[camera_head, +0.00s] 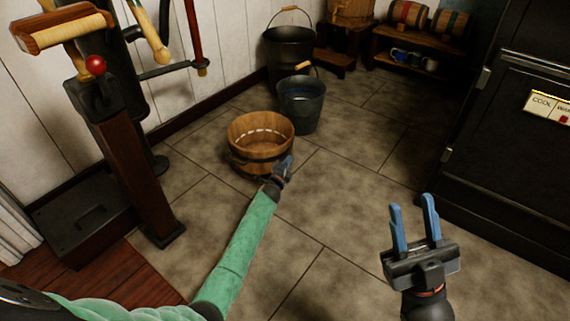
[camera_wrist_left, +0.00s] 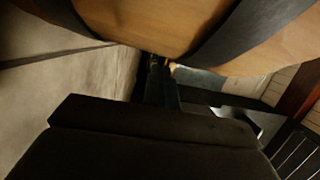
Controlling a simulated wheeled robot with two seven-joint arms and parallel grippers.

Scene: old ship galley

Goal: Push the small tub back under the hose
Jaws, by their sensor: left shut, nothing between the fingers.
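The small wooden tub (camera_head: 258,163), round with a dark band, stands upright on the floor. Its wooden side with the dark band (camera_wrist_left: 150,18) fills the top of the left wrist view. My left gripper (camera_head: 287,162) is shut and empty at the tub's near right side, very close to it; I cannot tell whether they touch. My right gripper (camera_head: 412,203) is open and empty over the floor at the right. A thin black line (camera_head: 164,18) by the wall at upper left may be the hose; its lower end is unclear.
A grey bucket (camera_head: 302,108) stands just behind the tub, with a larger dark bucket (camera_head: 290,48) beyond. A pump-like post (camera_head: 135,160) on a dark base stands left. A dark stove or cabinet (camera_head: 510,150) is at right. The tiled floor between is clear.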

